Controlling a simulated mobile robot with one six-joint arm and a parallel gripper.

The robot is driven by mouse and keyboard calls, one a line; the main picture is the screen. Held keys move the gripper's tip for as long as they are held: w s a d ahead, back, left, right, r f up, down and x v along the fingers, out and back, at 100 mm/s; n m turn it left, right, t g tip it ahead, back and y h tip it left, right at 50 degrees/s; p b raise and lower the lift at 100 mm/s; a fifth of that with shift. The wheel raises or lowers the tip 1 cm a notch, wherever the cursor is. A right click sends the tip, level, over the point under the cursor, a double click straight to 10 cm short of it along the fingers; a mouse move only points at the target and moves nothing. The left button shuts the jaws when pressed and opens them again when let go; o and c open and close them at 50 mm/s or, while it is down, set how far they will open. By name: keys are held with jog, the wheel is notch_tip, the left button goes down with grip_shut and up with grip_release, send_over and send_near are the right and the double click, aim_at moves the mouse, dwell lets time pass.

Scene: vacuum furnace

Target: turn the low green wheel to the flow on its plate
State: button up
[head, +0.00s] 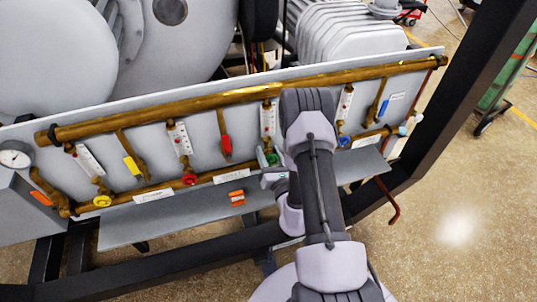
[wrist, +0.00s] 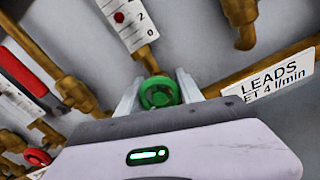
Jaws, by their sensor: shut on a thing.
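The green wheel (wrist: 160,92) sits at the foot of a flow tube and shows between the fingers of my gripper (wrist: 157,88). The fingers are shut on it, one at each side. In the head view the wheel (head: 272,157) is small and partly hidden by my gripper (head: 268,166). The plate (wrist: 268,80) to its right reads "LEADS" and "ET 4 l/min", its start cut off or hard to read. The flow tube (wrist: 128,18) above has a red float near the 2 mark; higher marks are out of view.
A brass pipe (head: 215,98) runs along the top of the panel. Red (head: 189,179), yellow (head: 102,201) and blue (head: 343,140) wheels stand along the lower pipe. A red-handled valve (head: 226,145) is left of the green wheel. A grey shelf (head: 165,224) juts out below.

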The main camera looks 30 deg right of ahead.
jog(key=shift+d+r+n+b, duration=0.1)
jog(key=shift+n+b, duration=0.65)
jog(key=shift+n, duration=1.15)
jog(key=o, duration=1.4)
